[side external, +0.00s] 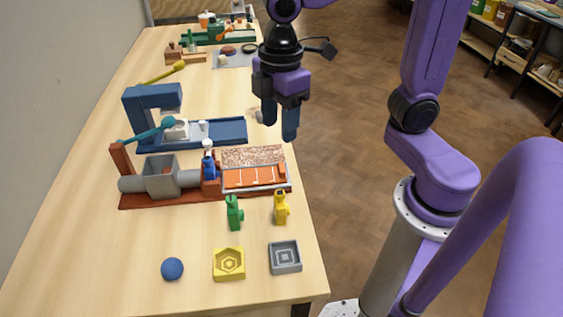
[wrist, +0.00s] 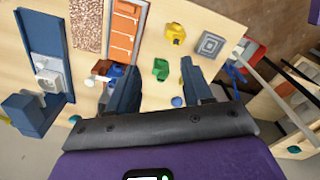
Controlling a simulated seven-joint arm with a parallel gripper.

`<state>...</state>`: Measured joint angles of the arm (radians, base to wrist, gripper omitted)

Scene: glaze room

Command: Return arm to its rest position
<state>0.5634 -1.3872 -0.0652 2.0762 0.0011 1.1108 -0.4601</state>
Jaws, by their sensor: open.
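My gripper (side external: 280,132) hangs above the right edge of the table (side external: 90,240) in the side view, level with the blue machine. Its two dark blue fingers point down, apart, with nothing between them. The wrist view shows the open fingers of my gripper (wrist: 158,72) too, with the tabletop beyond them. My purple arm stands on its base off the table's right side.
A blue machine (side external: 135,110) and a rust-coloured rig with a grey box (side external: 160,178) lie below and left.

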